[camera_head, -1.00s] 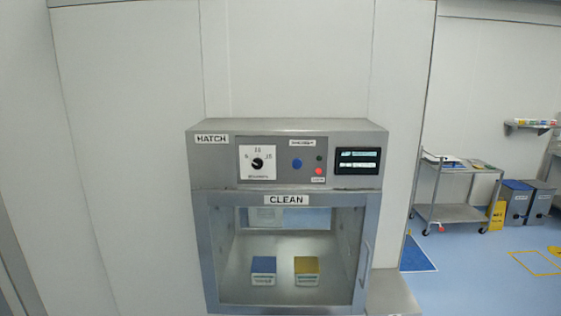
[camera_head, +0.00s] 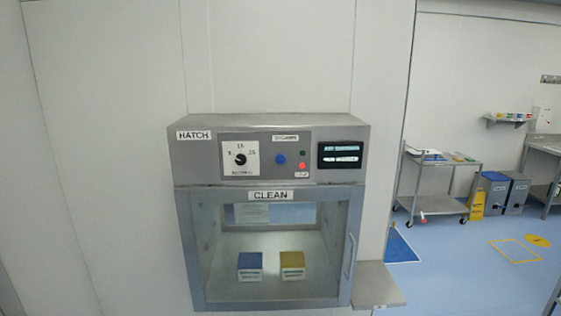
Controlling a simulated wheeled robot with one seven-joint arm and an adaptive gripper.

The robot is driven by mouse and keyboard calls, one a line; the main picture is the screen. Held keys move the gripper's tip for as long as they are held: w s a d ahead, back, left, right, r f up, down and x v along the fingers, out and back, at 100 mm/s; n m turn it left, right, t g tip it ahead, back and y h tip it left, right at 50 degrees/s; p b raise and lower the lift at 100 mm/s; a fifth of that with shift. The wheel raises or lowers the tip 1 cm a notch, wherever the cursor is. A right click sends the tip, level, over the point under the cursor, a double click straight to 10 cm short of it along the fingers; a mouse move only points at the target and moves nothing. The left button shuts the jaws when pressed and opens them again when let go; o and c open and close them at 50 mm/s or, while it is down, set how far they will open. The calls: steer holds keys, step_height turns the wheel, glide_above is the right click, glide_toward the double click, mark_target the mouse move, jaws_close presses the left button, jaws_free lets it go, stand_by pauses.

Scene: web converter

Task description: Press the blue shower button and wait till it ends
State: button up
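The blue shower button (camera_head: 280,159) is a small round button on the hatch's front panel, between the dial (camera_head: 240,159) and the dark display (camera_head: 340,155). A red light (camera_head: 302,166) shows just right of it, with a dark one above. The display shows two lines of text too blurred to read. The steel hatch (camera_head: 184,153), marked CLEAN, has a closed glass door (camera_head: 270,235). Behind the glass sit a blue-topped box (camera_head: 250,261) and a yellow-topped box (camera_head: 292,259). My gripper is not in view.
A steel shelf (camera_head: 378,285) sticks out at the hatch's lower right. A wheeled steel cart (camera_head: 436,203), a yellow floor sign (camera_head: 477,205) and bins (camera_head: 505,190) stand further back right. Blue floor (camera_head: 450,270) is open at the right.

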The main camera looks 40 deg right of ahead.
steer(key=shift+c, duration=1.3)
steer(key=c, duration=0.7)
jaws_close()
